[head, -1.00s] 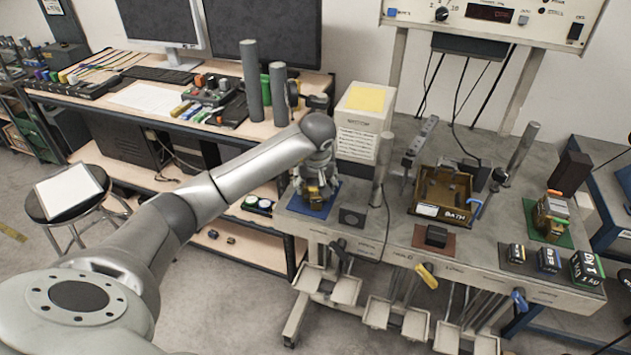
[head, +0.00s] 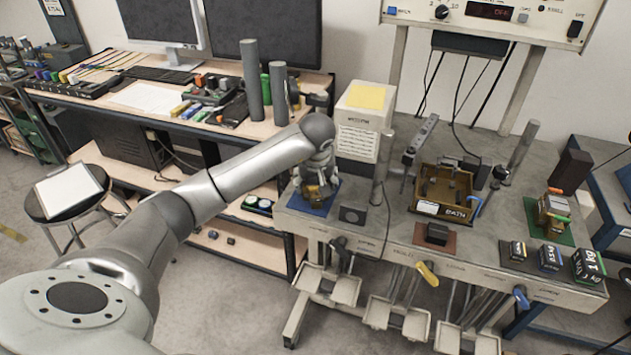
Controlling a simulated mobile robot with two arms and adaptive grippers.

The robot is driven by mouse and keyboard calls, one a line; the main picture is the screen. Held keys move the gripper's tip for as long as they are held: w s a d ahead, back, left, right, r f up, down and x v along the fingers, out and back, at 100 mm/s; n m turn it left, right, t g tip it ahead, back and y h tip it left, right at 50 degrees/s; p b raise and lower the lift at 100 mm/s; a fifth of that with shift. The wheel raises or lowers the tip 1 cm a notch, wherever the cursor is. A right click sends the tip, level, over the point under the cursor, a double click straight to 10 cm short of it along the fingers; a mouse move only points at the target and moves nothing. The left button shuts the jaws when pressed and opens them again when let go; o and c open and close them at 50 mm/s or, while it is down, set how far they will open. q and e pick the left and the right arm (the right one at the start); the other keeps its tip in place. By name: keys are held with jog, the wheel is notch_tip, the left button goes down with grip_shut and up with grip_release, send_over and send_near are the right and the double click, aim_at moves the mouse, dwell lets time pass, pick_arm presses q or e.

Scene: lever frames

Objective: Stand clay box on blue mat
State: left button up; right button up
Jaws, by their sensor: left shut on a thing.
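The blue mat (head: 325,206) lies at the left end of the grey bench, partly hidden by my left gripper and what it holds. My left gripper (head: 315,184) points down over this mat and is shut on a small brownish-tan box, which I take as the clay box (head: 313,194). The box is mostly covered by the fingers. It is over the mat, low down; I cannot tell whether it touches it. My right gripper is out of the picture.
A white box with a yellow top (head: 358,122) stands just behind the mat. A grey post (head: 380,172) rises to its right.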

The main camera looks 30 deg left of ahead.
pick_arm(q)
jog(key=o, duration=1.4)
jog(key=shift+s+d+f, duration=0.15)
jog(key=shift+s+f, duration=0.15)
jog(key=shift+f, duration=0.25)
jog(key=o, duration=0.5)
jog(key=shift+w+f, duration=0.1)
jog(key=shift+w, duration=0.2)
jog(key=shift+r, duration=0.2)
